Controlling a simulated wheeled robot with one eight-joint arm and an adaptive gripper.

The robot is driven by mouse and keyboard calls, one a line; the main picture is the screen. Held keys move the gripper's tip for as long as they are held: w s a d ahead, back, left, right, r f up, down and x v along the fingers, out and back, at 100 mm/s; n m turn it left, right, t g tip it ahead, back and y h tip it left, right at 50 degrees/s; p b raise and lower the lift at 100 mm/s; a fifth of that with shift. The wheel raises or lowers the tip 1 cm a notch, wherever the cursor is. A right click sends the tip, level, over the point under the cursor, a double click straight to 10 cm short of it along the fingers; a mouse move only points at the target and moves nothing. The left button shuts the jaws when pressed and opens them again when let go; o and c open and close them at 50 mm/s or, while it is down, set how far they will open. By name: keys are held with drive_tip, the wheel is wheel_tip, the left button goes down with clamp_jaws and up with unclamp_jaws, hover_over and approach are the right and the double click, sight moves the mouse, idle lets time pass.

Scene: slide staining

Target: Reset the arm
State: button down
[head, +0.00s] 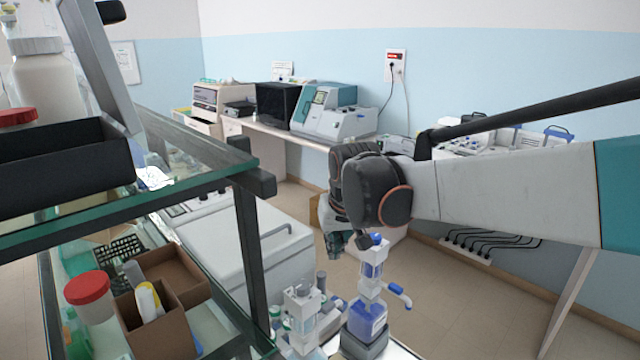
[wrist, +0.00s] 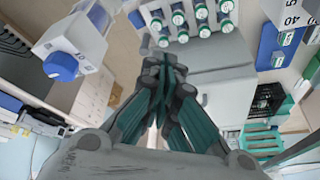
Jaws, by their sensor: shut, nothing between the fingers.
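My gripper (wrist: 165,68) is in the middle of the wrist view. Its fingers meet at the tips and hold nothing. In the head view my arm reaches in from the right, and the gripper end points down behind the wrist joint, mostly hidden. A blue-capped dispenser bottle (head: 366,318) stands just below and right of the gripper in the head view. In the wrist view a blue-capped part of a dispenser (wrist: 62,66) is at the upper left, apart from the fingers.
A second dispenser (head: 300,312) and several small bottles stand left of the blue one. Green-and-white vials (wrist: 190,18) lie beyond the fingertips. A glass shelf (head: 190,178) with a black post is at the left. Open floor (head: 450,300) lies to the right.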

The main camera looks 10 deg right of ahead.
drive_tip(key=s+d+f+t+b, duration=0.1)
drive_tip(key=s+d+f+b, duration=0.2)
drive_tip(key=s+f+b, duration=0.5)
drive_tip(key=s+d+f+t+b, duration=0.1)
drive_tip(key=s+d+f+b, duration=0.1)
drive_tip(key=s+f, duration=0.75)
drive_tip(key=s+r+t, duration=0.1)
drive_tip(key=s+r, duration=0.5)
drive_tip(key=s, duration=0.5)
drive_tip(key=w, duration=0.1)
drive_tip(key=w+f, duration=0.1)
drive_tip(key=w, duration=0.1)
drive_tip(key=w+f, duration=0.1)
drive_tip(key=shift+w+d+f, duration=0.1)
drive_tip(key=shift+w+d, duration=0.25)
drive_tip(key=shift+d, duration=0.05)
